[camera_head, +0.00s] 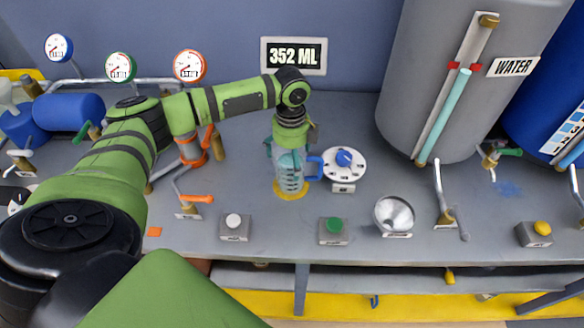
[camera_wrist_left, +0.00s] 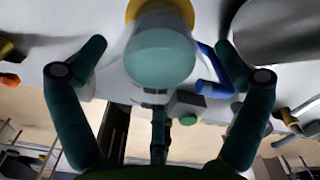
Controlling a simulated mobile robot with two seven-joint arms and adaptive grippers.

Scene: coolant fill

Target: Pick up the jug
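The jug (camera_head: 289,180) is clear with a blue handle (camera_head: 314,168) on its right side. It stands upright on a yellow round pad (camera_head: 291,191) on the bench. My left gripper (camera_head: 291,152) points down at the jug from above and hides its upper part. In the left wrist view, the jug (camera_wrist_left: 160,55) lies between the spread fingers of my left gripper (camera_wrist_left: 162,58), with a visible gap on each side. The blue handle is near the right finger there. My right gripper is not in view.
A white dial with a blue knob (camera_head: 344,158) stands close right of the jug. White (camera_head: 234,222) and green (camera_head: 334,225) button boxes sit in front. A funnel (camera_head: 394,213) and a large grey water tank (camera_head: 425,80) are to the right. Orange-handled pipework (camera_head: 196,198) is left.

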